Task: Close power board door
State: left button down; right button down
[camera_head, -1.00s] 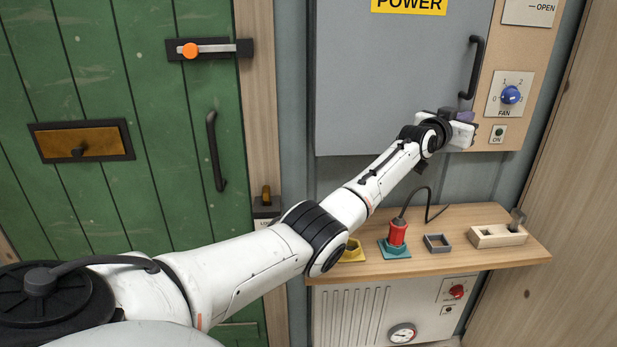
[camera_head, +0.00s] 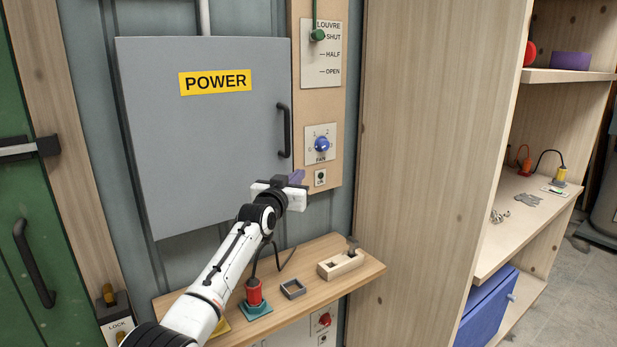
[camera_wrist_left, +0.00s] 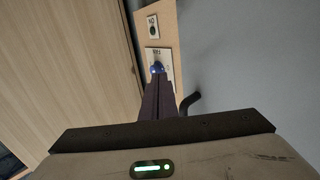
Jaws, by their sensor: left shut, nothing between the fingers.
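The power board door (camera_head: 215,135) is a grey panel with a yellow POWER sign (camera_head: 215,82) and a black bar handle (camera_head: 284,131) near its right edge. It looks flush or nearly flush; I cannot tell if it is fully closed. My left gripper (camera_head: 297,177) is just below the handle, near the door's lower right corner. Its purple fingers are shut and empty. In the left wrist view the fingers (camera_wrist_left: 160,98) point toward the blue fan knob (camera_wrist_left: 157,69), with the handle (camera_wrist_left: 190,102) beside them. I cannot tell whether they touch the door. My right gripper is out of view.
Right of the door are the fan knob (camera_head: 322,144), a small button (camera_head: 320,178) and the louvre lever (camera_head: 318,36). Below, a wooden shelf (camera_head: 368,271) holds a red plug (camera_head: 254,292) and a wooden block (camera_head: 342,264). A tall wooden shelf unit stands at right.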

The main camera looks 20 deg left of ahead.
pick_arm(q)
jog(key=s+d, duration=0.5)
jog(key=d, duration=0.3)
jog(key=s+f+m+g, duration=0.1)
jog(key=s+f+g, duration=0.1)
jog(key=s+f, duration=0.65)
jog(key=s+f+g+h, duration=0.1)
jog(key=s+f, duration=0.5)
jog(key=f, duration=0.6)
jog(key=s+f+m+g, duration=0.1)
jog(key=s+f+g, duration=0.1)
jog(key=s+f, duration=0.7)
jog(key=s+d+f+g, duration=0.1)
jog(key=s+f, duration=0.3)
jog(key=s, duration=0.5)
jog(key=s+d+f+g+h, duration=0.1)
jog(key=s+d+f+g, duration=0.1)
jog(key=s+f, duration=0.3)
jog(key=s+d+f+g+h, duration=0.1)
jog(key=s+d+f, duration=0.2)
jog(key=s, duration=0.9)
notch_tip(320, 180, down, 2)
jog(key=shift+s, duration=0.35)
